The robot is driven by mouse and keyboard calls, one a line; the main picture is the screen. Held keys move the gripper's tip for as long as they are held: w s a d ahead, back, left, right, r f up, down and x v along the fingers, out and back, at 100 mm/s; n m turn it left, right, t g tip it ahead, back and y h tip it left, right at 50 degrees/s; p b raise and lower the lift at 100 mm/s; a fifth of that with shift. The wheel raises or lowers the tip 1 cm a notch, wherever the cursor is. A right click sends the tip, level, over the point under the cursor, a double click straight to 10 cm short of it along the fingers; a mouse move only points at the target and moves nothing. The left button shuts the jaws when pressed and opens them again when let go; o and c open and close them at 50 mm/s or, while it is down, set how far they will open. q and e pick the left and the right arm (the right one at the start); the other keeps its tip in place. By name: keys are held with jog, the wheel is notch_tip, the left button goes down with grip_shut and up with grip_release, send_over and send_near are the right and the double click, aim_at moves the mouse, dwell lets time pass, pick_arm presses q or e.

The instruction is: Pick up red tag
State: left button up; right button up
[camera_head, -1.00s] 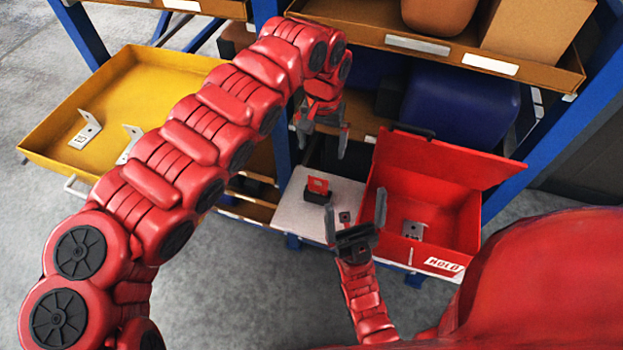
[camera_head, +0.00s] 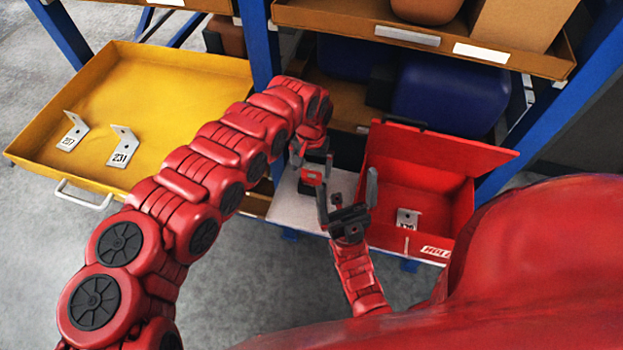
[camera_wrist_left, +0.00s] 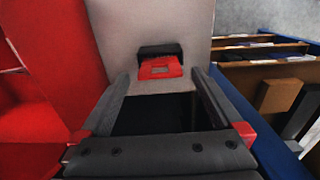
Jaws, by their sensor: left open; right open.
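The red tag (camera_wrist_left: 160,68) stands in a small black holder (camera_wrist_left: 160,50) on a pale board (camera_head: 286,207), seen in the left wrist view. In the head view the tag (camera_head: 312,178) is partly covered by my left gripper (camera_head: 312,162). In the left wrist view my left gripper (camera_wrist_left: 158,78) is open, its fingers on either side of the near edge of the tag, just short of it, with gaps at both sides. My right gripper (camera_head: 345,196) is open and empty, fingers up, in front of the board and beside the red box.
A red box (camera_head: 375,190) with a raised lid holds a metal bracket (camera_head: 407,217), right of the board. A yellow tray (camera_head: 180,85) at left holds two numbered brackets (camera_head: 73,131) (camera_head: 124,146). Blue rack posts (camera_head: 258,50) and shelves stand behind.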

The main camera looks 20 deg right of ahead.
aim_at(312, 173)
pick_arm(q)
jog(key=f, duration=0.2)
jog(key=f+p, duration=0.1)
jog(key=f, duration=0.1)
jog(key=shift+d+f, duration=0.2)
jog(key=shift+f, duration=0.15)
jog(key=shift+w+a+f, duration=0.1)
jog(key=shift+f, duration=0.3)
jog(key=shift+c, duration=0.3)
jog(key=c, duration=1.2)
